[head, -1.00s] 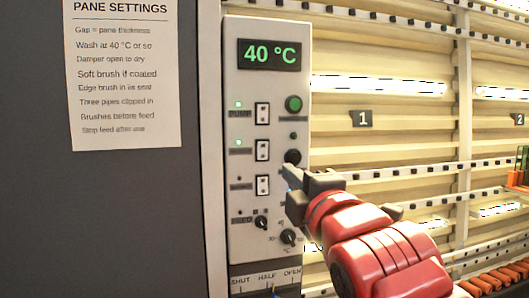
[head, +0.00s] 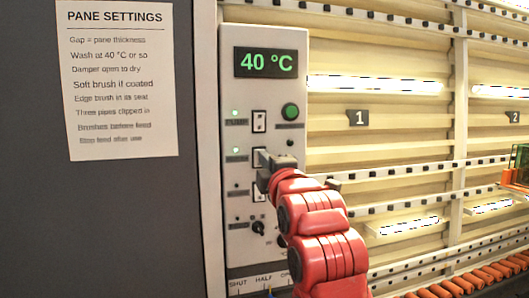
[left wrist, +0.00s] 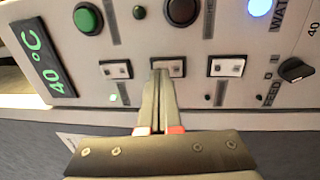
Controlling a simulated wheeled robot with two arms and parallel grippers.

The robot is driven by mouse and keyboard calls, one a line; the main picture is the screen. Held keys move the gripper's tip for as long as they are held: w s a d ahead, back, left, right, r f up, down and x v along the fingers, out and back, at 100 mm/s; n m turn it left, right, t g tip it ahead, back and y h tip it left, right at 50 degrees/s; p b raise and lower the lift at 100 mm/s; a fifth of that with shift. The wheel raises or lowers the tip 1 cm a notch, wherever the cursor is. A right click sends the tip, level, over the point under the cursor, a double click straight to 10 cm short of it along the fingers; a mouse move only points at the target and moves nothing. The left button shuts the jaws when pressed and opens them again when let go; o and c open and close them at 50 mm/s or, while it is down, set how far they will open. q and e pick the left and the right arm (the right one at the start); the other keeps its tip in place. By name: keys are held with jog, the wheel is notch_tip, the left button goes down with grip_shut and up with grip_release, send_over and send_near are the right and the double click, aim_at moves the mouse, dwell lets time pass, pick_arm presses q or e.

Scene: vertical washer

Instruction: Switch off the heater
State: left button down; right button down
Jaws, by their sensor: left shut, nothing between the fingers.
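The control panel (head: 235,95) has a green 40 °C display (head: 263,62) and a column of white rocker switches. The top switch (head: 259,121) and the middle switch (head: 257,154) each have a lit green lamp at left; the middle label is too small to read surely. The lower switch (head: 258,195) has a dark lamp. My left gripper (head: 264,165) is shut and empty, its tips at the middle switch. In the left wrist view the gripper (left wrist: 161,75) points at the middle switch (left wrist: 178,66) and partly covers it. I cannot tell whether it touches. My right gripper is out of view.
A green round button (head: 290,111) sits right of the top switch, and a black knob (head: 258,227) lies lower on the panel. A paper notice (head: 120,80) hangs on the dark wall at left. Slatted racks with rails (head: 400,185) stand at right.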

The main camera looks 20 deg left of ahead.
pick_arm(q)
jog(key=shift+w+a, duration=0.25)
jog(key=shift+w, duration=0.15)
